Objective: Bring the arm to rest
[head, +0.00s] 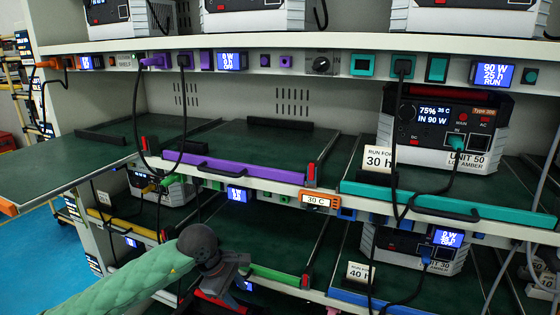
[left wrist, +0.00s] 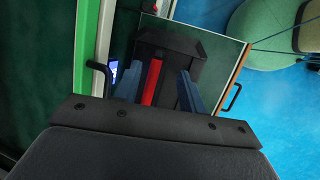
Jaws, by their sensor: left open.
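My left arm comes in from the lower left in the head view, with a green padded sleeve and a dark wrist joint. My left gripper (head: 228,282) is low in front of the lower rack shelf, partly cut off by the bottom of the picture. In the left wrist view the left gripper (left wrist: 158,85) shows two blue-grey fingers spread apart. A red bar and a dark block appear between and beyond them; I cannot tell how far away they are. No held object shows. My right gripper is not in view.
The rack shelf with a purple front bar (head: 235,171) is empty. A dark green tray (head: 70,170) juts out at left. A power station labelled UNIT 50 (head: 440,127) stands at right with cables hanging in front. Blue floor (head: 40,245) shows at lower left.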

